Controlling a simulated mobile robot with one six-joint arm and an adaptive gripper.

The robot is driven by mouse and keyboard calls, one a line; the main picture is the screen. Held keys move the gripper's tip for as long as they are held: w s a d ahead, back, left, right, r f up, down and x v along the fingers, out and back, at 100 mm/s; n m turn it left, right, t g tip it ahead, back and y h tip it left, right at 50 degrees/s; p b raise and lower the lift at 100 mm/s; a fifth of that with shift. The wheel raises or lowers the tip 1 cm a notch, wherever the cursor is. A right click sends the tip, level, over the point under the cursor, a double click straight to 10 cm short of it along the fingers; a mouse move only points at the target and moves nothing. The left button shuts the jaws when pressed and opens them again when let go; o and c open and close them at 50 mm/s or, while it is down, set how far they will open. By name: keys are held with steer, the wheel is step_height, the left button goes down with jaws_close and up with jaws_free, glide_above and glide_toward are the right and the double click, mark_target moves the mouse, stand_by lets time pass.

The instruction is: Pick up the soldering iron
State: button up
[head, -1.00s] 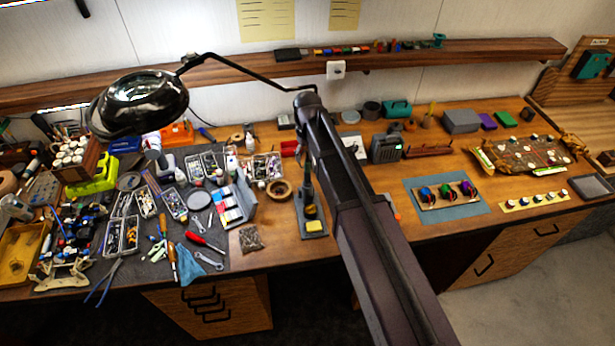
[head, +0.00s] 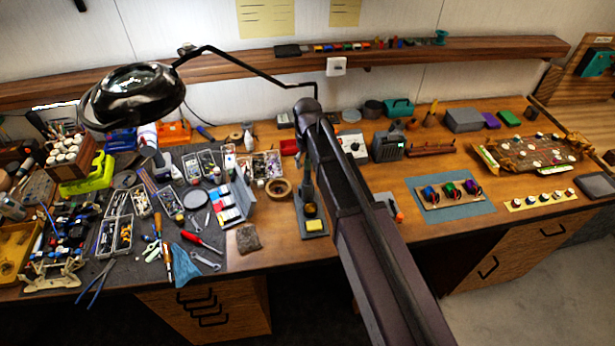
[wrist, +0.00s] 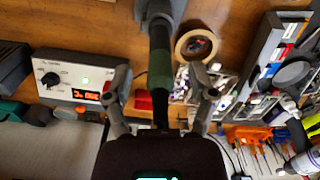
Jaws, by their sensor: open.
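The soldering iron (wrist: 160,66), with a dark green grip, stands between the two fingers of my open gripper (wrist: 161,84) in the wrist view. In the head view the iron's stand (head: 313,226), with a yellow sponge, is at the middle of the bench; my arm hides much of the iron and gripper there.
A white soldering station (head: 353,144) stands to the right of the stand; it also shows in the wrist view (wrist: 75,76). A tape roll (head: 278,188) lies to the left. A lamp (head: 133,97) hangs over the cluttered left side. Bare wood lies in front.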

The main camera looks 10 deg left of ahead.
steer(key=shift+f, duration=0.45)
stand_by(0.3)
jaws_close()
